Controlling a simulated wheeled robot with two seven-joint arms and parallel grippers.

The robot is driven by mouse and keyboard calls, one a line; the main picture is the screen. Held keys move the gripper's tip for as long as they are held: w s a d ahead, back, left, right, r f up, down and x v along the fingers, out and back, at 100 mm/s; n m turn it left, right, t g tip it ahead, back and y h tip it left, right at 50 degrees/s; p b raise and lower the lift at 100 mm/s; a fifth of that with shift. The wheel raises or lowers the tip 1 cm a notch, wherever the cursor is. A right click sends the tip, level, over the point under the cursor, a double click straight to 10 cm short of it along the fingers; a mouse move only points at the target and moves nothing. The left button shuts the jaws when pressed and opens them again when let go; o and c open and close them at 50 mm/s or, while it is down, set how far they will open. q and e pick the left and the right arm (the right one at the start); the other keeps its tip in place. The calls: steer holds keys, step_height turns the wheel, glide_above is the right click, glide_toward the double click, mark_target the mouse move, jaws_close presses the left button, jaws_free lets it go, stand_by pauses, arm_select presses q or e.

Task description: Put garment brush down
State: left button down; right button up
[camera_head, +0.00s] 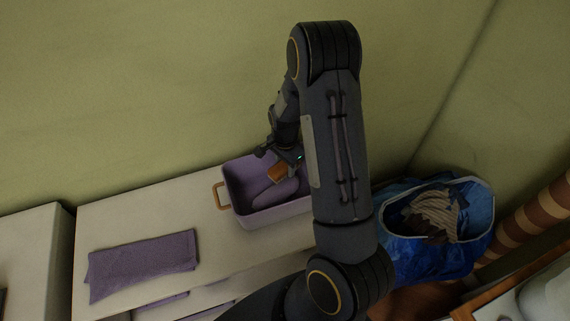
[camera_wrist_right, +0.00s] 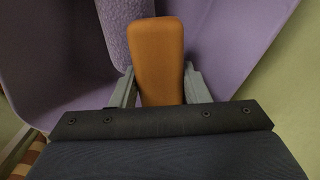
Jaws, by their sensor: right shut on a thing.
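The garment brush (camera_wrist_right: 158,60) shows in the right wrist view as an orange-brown block between the two grey fingers. My right gripper (camera_wrist_right: 160,85) is shut on it. In the head view the right gripper (camera_head: 285,160) points down into a purple bin (camera_head: 235,187), with the brush (camera_head: 277,173) at its fingertips. The bin's purple walls fill much of the wrist view. Whether the brush touches the bin's floor cannot be told. My left gripper is not in view.
A rounded purple item (camera_head: 275,194) lies in the bin. A folded purple towel (camera_head: 143,264) lies on the white surface (camera_head: 190,215) to the left. A blue bag (camera_head: 425,262) with striped contents stands at the right. My right arm hides the bin's right side.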

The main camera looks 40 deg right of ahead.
steer(key=o, duration=1)
step_height(320, 180, up, 13)
steer(key=s+a+r+n+t+y, duration=0.3)
steer(key=s+a+r+n, duration=0.45)
steer(key=s+r, duration=0.2)
steer(key=s+a+r+n+t, duration=0.1)
steer(key=s+a+n, duration=0.1)
steer(key=s, duration=0.1)
steer(key=s+a+r+n, duration=0.1)
steer(key=s+a+n, duration=0.2)
steer(key=s, duration=0.1)
steer(key=s+a+n+t, duration=0.1)
steer(key=s+a+n, duration=0.2)
steer(key=shift+s+a+r+t+y+p, duration=0.25)
steer(key=shift+s+r+t+y+p, duration=0.05)
steer(key=shift+r+y+p, duration=0.1)
